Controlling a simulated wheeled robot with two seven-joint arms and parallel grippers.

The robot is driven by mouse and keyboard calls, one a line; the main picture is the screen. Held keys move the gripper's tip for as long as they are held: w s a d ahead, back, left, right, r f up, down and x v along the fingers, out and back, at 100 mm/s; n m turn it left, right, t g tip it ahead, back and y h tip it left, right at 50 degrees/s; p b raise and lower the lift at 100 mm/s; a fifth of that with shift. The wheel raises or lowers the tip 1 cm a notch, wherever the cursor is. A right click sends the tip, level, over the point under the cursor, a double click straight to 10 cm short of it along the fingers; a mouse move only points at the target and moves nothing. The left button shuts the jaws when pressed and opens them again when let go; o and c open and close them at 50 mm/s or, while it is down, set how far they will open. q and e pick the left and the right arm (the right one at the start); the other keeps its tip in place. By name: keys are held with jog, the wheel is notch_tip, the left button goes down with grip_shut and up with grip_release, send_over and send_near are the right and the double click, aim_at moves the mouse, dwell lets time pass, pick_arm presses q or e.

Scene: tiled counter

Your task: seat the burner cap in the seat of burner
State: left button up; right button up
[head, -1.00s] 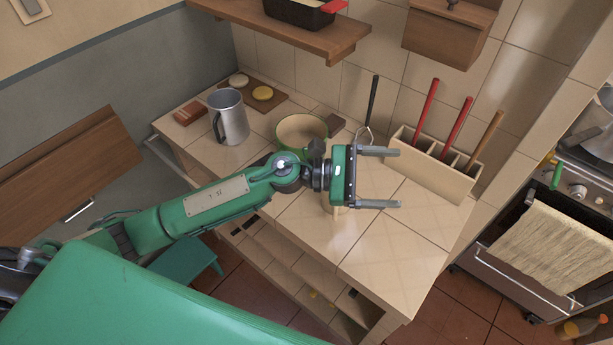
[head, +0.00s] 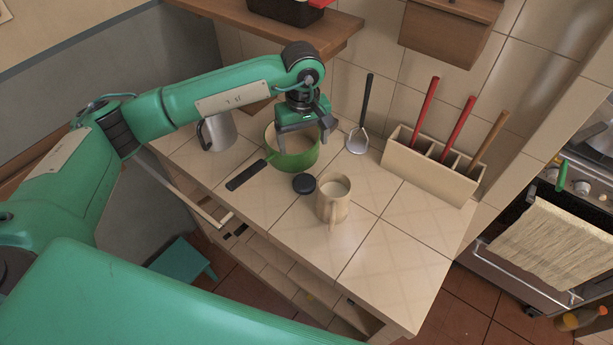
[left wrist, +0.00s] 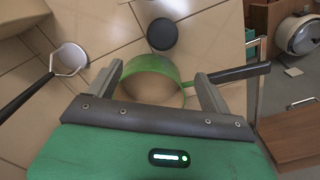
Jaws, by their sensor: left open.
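A round black disc (head: 304,183), which looks like the burner cap, lies flat on the tiled counter between the green pan and a beige mug. It also shows near the top of the left wrist view (left wrist: 163,33). My left gripper (head: 303,138) is open and points down over the green pan (head: 291,158), with nothing seen between its fingers. In the left wrist view its fingertips (left wrist: 158,72) are on either side of the pan, short of the disc. The stove (head: 545,215) stands at the right; I cannot make out the burner seat. My right gripper is not in view.
The beige mug (head: 333,199) stands close to the disc. The pan's black handle (head: 246,175) points left. A metal mug (head: 217,133), a ladle (head: 357,140) and a utensil box (head: 430,168) stand around. The counter's front right is clear. A shelf (head: 330,35) hangs above.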

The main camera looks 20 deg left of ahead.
pick_arm(q)
jog(key=p, duration=0.2)
send_over(304, 181)
jog(key=f, duration=0.7)
jog(key=shift+w+a+f, duration=0.2)
jog(key=shift+w+f, duration=0.1)
jog(key=shift+f, duration=0.05)
jog(key=shift+s+f+p, duration=0.1)
jog(key=shift+f+p, duration=0.3)
jog(key=f, duration=0.1)
jog(key=f+p, duration=0.2)
jog(key=f, duration=0.1)
jog(key=shift+s+d+f, duration=0.1)
jog(key=shift+s+d, duration=0.15)
jog(key=shift+f, duration=0.35)
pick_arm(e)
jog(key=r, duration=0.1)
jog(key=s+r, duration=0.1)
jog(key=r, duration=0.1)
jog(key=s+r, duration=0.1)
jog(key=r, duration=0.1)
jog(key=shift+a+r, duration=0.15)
pick_arm(q)
jog(key=shift+c, duration=0.4)
jog(key=c, duration=1.1)
